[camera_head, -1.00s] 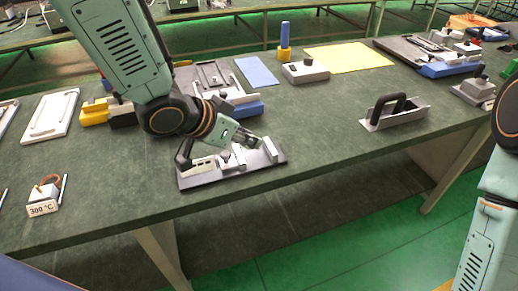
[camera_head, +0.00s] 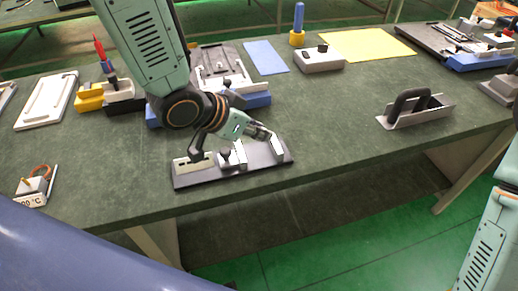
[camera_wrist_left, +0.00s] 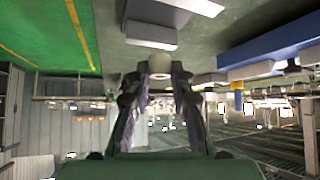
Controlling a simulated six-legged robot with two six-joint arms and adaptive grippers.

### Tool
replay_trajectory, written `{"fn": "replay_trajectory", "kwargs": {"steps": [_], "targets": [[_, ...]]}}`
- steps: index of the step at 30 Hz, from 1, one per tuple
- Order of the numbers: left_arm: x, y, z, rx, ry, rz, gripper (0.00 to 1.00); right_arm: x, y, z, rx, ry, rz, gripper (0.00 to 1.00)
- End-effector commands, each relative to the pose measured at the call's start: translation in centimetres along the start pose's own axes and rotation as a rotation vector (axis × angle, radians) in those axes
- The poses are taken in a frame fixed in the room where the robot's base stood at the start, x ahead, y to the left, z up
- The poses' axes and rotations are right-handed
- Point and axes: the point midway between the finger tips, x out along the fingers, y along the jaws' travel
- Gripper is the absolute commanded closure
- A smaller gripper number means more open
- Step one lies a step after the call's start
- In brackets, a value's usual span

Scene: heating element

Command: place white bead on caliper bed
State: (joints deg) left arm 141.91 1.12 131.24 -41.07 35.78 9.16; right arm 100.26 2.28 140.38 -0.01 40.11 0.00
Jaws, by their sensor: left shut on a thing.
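The white bead (camera_wrist_left: 162,65) shows in the left wrist view, held between my left gripper's fingertips (camera_wrist_left: 160,85). In the head view my left gripper (camera_head: 262,133) is above the right part of the caliper bed (camera_head: 205,182); the bead cannot be made out there. The bed is a dark plate near the table's front edge, with light blocks and a dark knob on it. Pale blocks of the fixture show beyond the bead in the wrist view. I cannot tell whether the bead touches them. My right gripper is out of view.
A blue-based fixture (camera_head: 257,99) stands behind the bed. A grey holder with a black handle (camera_head: 415,108) is at right, and a temperature-labelled block (camera_head: 33,187) at left. The green table top (camera_head: 330,115) is clear between the bed and the handled holder.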

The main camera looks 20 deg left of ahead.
Motion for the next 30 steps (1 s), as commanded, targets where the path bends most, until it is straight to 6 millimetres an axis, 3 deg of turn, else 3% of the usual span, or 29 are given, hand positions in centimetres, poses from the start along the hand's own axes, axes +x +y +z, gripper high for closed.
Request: {"fn": "replay_trajectory", "kwargs": {"steps": [15, 26, 27, 30], "targets": [[4.2, -0.1, 3.7, 0.001, 0.000, 0.000, 0.98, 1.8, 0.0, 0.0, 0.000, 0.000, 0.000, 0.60], [4.5, -0.2, 3.7, 0.001, 0.002, -0.001, 0.98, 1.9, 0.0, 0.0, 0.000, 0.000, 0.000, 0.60], [4.4, -0.2, 3.7, 0.001, 0.002, -0.001, 0.75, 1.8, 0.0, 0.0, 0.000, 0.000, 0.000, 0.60], [4.4, -0.2, 3.7, 0.001, 0.002, -0.001, 0.69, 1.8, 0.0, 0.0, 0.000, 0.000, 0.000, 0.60]]}}
